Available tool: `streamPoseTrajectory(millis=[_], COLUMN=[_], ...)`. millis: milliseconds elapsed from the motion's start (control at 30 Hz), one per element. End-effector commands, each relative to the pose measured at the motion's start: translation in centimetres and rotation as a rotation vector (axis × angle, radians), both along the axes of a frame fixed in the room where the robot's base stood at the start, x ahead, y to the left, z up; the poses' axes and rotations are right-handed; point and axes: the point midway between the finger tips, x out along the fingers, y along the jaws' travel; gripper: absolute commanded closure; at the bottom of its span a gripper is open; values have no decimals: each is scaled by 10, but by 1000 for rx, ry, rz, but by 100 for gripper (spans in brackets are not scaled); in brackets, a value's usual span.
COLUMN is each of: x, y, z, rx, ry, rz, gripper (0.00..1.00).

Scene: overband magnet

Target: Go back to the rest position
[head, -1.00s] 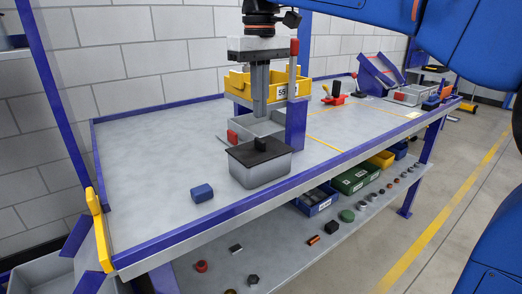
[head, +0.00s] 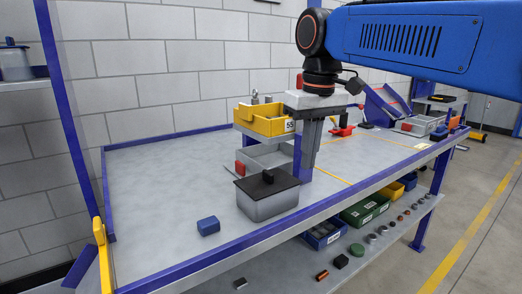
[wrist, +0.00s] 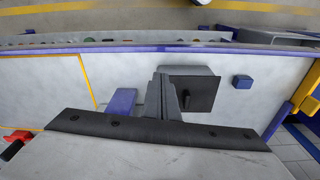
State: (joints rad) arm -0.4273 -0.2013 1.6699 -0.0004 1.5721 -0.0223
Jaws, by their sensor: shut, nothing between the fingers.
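My gripper (head: 313,165) hangs below the blue arm in the head view, over the bench just right of the yellow bin. Its grey fingers are shut with nothing between them. In the wrist view the gripper (wrist: 160,85) points toward the bench, beside the blue post (wrist: 121,103). The grey box with a dark lid and a black knob (head: 267,198) stands in front of and left of the gripper. The lidded box also shows in the wrist view (wrist: 205,95), right of the fingers. No held object is visible.
The yellow bin (head: 267,124) sits above a grey tray (head: 263,156) on the blue post. A blue block (head: 208,225) lies on the bench's left part. A red-handled tool (head: 341,130) stands farther back. The bench (head: 160,185) is clear at left. The shelf below holds bins and small parts.

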Motion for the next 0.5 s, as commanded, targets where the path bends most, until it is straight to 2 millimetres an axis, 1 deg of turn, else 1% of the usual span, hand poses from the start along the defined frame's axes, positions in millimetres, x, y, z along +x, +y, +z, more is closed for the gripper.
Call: streamPoseTrajectory(millis=[33,200,367,500], x=[-9,-36,-65,-93], y=[-16,-60,-96,-123], z=[-9,-46,-86,-124], rx=[6,28,43,54], ry=[-14,-69,-120,-167], rz=[-27,-109,-185,-252], gripper=[100,100,100,100])
